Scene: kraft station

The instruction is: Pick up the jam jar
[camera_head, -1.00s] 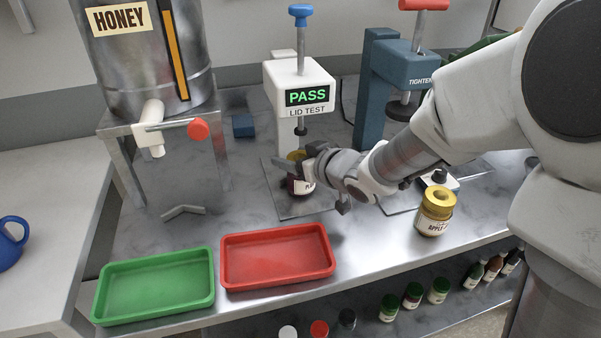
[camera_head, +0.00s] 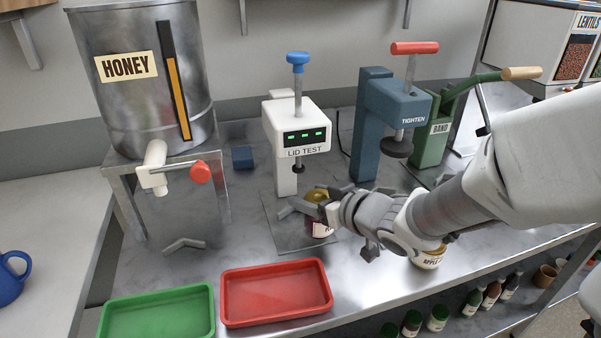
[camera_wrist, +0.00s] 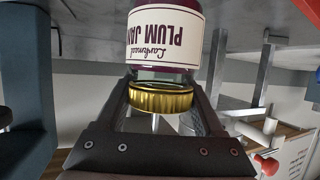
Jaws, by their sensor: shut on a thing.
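The plum jam jar (camera_head: 318,228) has dark contents, a white label and a gold lid. It is at the lid tester's plate (camera_head: 283,240), slightly in front of the white LID TEST machine (camera_head: 296,130). My gripper (camera_head: 313,207) is shut on the jar near its lid. In the wrist view the jar (camera_wrist: 163,45) appears upside down, with its gold lid (camera_wrist: 160,97) between the two fingers (camera_wrist: 163,118). I cannot tell whether the jar's base still touches the plate. The tester's display shows green marks.
A red tray (camera_head: 276,292) and a green tray (camera_head: 158,314) lie at the front left. An apple jar (camera_head: 429,260) stands partly behind my arm at the right. The blue TIGHTEN press (camera_head: 385,120) stands behind my arm. The honey tank (camera_head: 145,85) is at the left.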

